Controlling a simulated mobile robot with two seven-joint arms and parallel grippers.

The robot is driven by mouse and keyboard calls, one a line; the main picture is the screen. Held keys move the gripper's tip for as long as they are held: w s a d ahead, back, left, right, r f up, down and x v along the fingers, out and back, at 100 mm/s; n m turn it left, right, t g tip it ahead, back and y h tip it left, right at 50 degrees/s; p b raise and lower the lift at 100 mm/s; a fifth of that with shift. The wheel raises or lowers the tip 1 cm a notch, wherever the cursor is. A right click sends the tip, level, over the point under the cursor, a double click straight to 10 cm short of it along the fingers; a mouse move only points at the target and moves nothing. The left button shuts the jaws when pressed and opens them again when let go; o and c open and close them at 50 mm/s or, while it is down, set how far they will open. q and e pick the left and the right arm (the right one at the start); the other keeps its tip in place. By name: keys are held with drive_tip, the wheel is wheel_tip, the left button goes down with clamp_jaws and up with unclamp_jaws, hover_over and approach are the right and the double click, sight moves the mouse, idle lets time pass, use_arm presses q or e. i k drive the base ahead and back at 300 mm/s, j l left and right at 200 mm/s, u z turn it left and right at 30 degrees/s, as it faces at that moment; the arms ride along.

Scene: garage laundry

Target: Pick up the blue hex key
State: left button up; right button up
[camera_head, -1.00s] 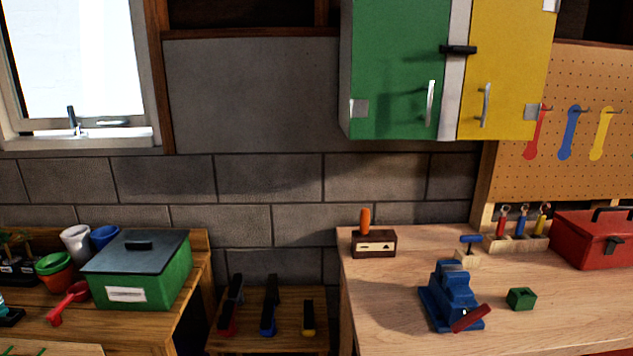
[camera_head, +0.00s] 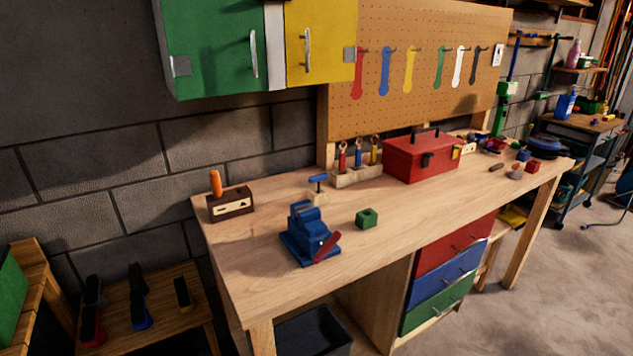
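A small tool with a blue crossbar handle (camera_head: 318,178) stands upright in a light wooden block (camera_head: 318,197) on the workbench, behind the blue vise. It may be the blue hex key, but it is too small to be sure. A blue-handled tool (camera_head: 358,158) also stands between a red and a yellow one in a wooden rack (camera_head: 358,177) at the back of the bench. A blue wrench-shaped piece (camera_head: 385,72) hangs on the pegboard. Neither of my grippers is in view.
The wooden workbench (camera_head: 430,212) holds a blue vise (camera_head: 303,228) with a red handle, a green block (camera_head: 367,218), a red toolbox (camera_head: 418,158) and a brown box with an orange handle (camera_head: 230,203). The bench front is clear. Open floor (camera_head: 530,300) lies at right.

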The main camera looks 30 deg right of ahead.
sight(318, 178)
drive_tip(key=i+l+u, duration=0.1)
drive_tip(key=l+u, duration=0.15)
drive_tip(key=l, duration=0.45)
drive_tip(key=l+u, duration=0.25)
drive_tip(key=l, duration=0.5)
